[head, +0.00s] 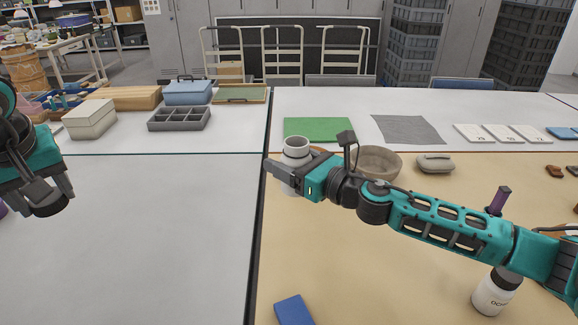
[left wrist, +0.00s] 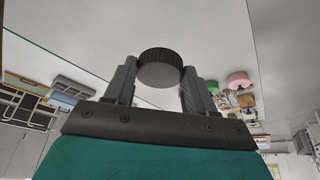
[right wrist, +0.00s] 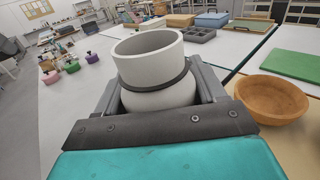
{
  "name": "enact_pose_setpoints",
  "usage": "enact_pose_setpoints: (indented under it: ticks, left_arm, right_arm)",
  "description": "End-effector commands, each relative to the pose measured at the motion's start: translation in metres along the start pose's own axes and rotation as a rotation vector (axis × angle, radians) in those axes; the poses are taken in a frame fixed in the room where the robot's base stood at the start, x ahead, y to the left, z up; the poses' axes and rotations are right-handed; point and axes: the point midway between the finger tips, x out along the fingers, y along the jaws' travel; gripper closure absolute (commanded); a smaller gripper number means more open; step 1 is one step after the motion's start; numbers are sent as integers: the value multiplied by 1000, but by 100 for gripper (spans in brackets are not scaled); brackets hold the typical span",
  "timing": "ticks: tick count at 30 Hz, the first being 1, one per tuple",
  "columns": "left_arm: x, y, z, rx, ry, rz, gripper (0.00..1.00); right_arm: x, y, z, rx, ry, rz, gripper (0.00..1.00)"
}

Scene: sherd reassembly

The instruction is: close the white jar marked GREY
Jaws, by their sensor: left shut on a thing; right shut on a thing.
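The white jar (head: 296,146) is held upright in my right gripper (head: 283,172), which is shut on it at the right half of the table. In the right wrist view the jar (right wrist: 148,62) has an open, uncapped mouth and a dark ring round its neck. Its marking is not visible. My left gripper (left wrist: 158,88) is shut on a round black ridged lid (left wrist: 160,68), seen between its fingers in the left wrist view. In the head view my left gripper is at the far left, well apart from the jar.
Another white jar (head: 492,293) with a black lid stands at the lower right. A blue block (head: 294,310) lies at the front.

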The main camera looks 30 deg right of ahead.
Motion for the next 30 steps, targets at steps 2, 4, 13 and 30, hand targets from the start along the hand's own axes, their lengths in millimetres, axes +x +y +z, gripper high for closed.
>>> enact_pose_setpoints:
  ticks: [2,4,13,30]
  left_arm:
    - [-1,0,0,0,0,0,74]
    - [-1,0,0,0,0,0,74]
    - [-1,0,0,0,0,0,74]
    - [-1,0,0,0,0,0,74]
  right_arm:
    - [0,0,4,-1,-3,0,76]
    - [0,0,4,-1,-2,0,76]
    - [0,0,4,-1,-3,0,33]
    - [0,0,4,-1,-3,0,88]
